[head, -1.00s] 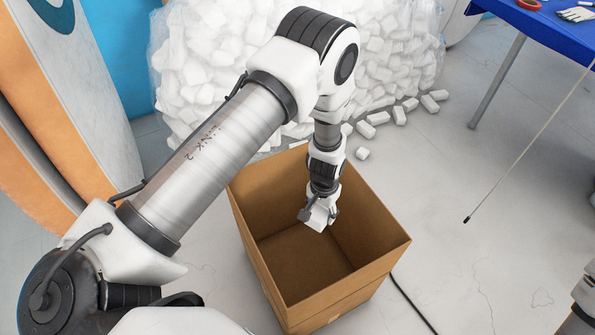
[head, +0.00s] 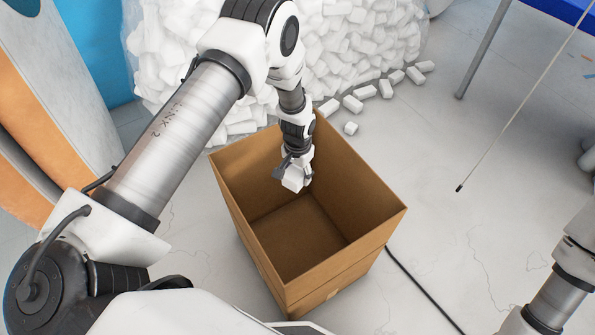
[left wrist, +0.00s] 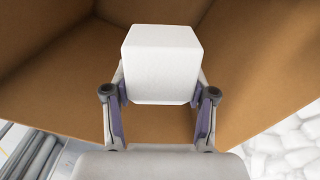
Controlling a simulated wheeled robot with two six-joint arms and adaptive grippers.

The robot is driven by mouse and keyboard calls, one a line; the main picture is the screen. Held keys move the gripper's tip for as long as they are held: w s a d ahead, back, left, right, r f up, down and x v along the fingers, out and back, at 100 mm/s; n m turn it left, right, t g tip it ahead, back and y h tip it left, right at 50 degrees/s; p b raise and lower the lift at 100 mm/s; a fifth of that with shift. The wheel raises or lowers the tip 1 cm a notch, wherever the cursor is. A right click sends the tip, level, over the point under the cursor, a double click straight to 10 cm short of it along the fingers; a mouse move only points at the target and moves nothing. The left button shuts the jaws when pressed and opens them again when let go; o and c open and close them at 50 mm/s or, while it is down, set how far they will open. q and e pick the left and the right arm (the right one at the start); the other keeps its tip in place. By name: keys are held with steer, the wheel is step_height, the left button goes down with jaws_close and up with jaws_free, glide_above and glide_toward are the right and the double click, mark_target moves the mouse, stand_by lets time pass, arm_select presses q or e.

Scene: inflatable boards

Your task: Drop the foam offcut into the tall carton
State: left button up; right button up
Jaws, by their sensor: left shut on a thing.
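The foam offcut (head: 295,183) is a small white block. My left gripper (head: 294,172) is shut on it and points down over the open mouth of the tall carton (head: 345,265). How far the block is below the rim is hard to tell. In the left wrist view the foam offcut (left wrist: 161,65) sits between both fingers of my left gripper (left wrist: 160,100), with brown carton walls (left wrist: 250,60) behind it. The carton stands upright and open on the floor, and its visible inside floor is bare. My right gripper is out of view.
A big clear bag of white foam blocks (head: 330,50) stands behind the carton, with several loose blocks (head: 385,88) on the floor. Boards (head: 60,90) lean at the left. A blue table (head: 565,8) is at the top right. A black cable (head: 425,290) runs right of the carton.

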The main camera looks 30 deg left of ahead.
mark_target(298, 168)
arm_select(q)
steer(key=o, duration=0.9)
steer(key=shift+c, duration=0.2)
step_height(298, 168, up, 12)
